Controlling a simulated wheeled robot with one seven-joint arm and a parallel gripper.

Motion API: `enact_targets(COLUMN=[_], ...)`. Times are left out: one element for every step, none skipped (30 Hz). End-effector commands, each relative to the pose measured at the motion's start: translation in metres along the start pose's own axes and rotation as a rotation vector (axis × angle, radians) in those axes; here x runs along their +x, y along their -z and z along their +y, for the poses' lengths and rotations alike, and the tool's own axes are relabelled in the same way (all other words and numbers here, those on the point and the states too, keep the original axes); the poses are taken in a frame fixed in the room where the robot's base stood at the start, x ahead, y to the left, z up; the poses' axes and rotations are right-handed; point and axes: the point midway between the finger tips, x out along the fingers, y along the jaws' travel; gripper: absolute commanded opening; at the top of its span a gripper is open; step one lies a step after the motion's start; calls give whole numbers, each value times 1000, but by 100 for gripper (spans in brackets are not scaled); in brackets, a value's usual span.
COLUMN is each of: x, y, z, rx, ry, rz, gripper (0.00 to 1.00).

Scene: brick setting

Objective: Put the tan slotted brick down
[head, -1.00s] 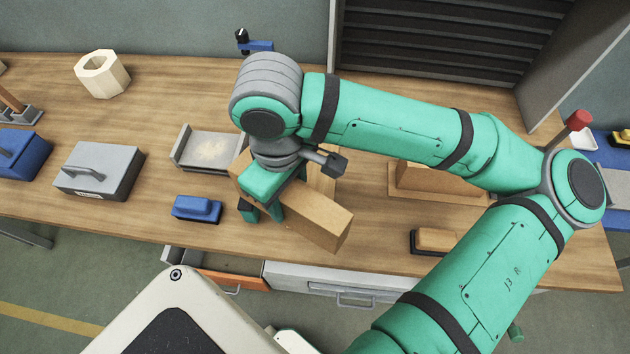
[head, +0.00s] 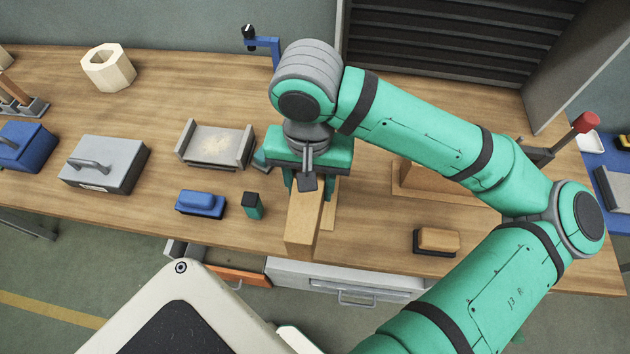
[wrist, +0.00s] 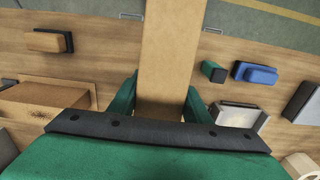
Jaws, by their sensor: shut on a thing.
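The tan slotted brick (head: 303,222) is a long tan block with its near end toward the bench's front edge. My gripper (head: 305,184) is shut on it, with a green finger on each side. In the wrist view the brick (wrist: 170,50) runs up from between the fingers of my gripper (wrist: 163,105) to the top edge. No slot shows on the faces in view. The far end of the brick is hidden under my gripper, and I cannot tell whether it touches the bench.
The wooden bench (head: 370,235) has free room right of the brick. A small green block (head: 252,206), a blue brush (head: 200,204) and a grey tray (head: 215,146) are to the left. A tan brush (head: 438,240) and a wooden box (head: 430,182) are to the right. A drawer (head: 350,282) stands partly open below.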

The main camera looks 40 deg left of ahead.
Motion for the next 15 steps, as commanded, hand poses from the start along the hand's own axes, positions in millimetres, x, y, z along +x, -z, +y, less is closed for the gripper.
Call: enact_targets(x=[2,4,8,10,12,15,18,20,23,26,28,31,34,36,41], y=[6,11,17,23,28,35,41,46,53,59,64,71,77,82,88], z=[0,0,0,0,0,0,0,0,0,0,0,-1,-1,-1,-1], rx=[3,4,4,3,5,3,4,2,3,2,3,1,2,1,1], ry=[1,1,1,1,1,0,-1,-1,-1,-1,0,-1,-1,-1,0], rz=[-1,-1,-1,-1,-1,-1,0,0,-1,0,0,0,0,0,-1], gripper=[0,0,0,0,0,0,0,0,0,0,0,0,0,0,0])
